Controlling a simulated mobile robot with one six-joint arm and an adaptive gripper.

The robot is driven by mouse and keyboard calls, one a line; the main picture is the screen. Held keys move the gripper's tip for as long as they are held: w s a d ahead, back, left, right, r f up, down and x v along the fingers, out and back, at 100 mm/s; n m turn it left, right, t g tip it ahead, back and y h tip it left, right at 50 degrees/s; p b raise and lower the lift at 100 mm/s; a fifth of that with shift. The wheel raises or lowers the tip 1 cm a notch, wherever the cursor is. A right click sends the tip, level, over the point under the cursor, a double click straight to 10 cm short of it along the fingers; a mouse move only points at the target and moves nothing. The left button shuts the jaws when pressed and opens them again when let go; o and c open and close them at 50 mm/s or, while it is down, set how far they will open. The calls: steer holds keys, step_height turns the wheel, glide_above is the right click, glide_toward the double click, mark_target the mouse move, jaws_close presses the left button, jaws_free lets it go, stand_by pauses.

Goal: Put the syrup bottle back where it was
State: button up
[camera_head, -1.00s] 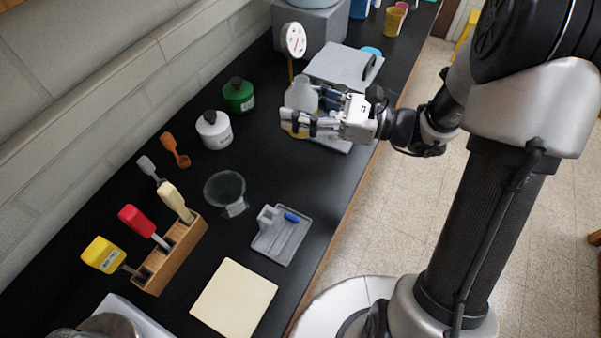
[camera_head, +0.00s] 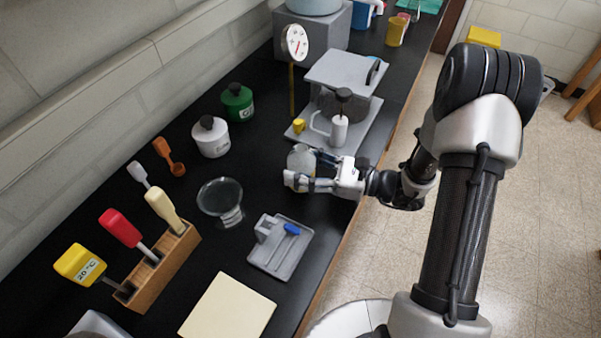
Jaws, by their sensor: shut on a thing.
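My gripper (camera_head: 308,176) is shut on a pale, clear rounded bottle (camera_head: 299,157), which I take to be the syrup bottle. Only its upper part shows; the fingers hide the rest. I cannot tell whether its base touches the black counter. The gripper reaches in from the right, in front of the grey-lidded appliance and to the right of the glass dish.
The grey appliance (camera_head: 345,72), with a white pump bottle (camera_head: 339,131) at its front, stands behind. A dial thermometer (camera_head: 295,43) stands beside it. White (camera_head: 210,143) and green (camera_head: 237,106) jars, a glass dish (camera_head: 220,197) and a grey tray (camera_head: 281,246) are leftward or nearer.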

steer(key=shift+f, duration=0.85)
steer(key=shift+f, duration=0.1)
steer(key=shift+f, duration=0.15)
steer(key=o, duration=1.1)
steer(key=shift+o, duration=0.2)
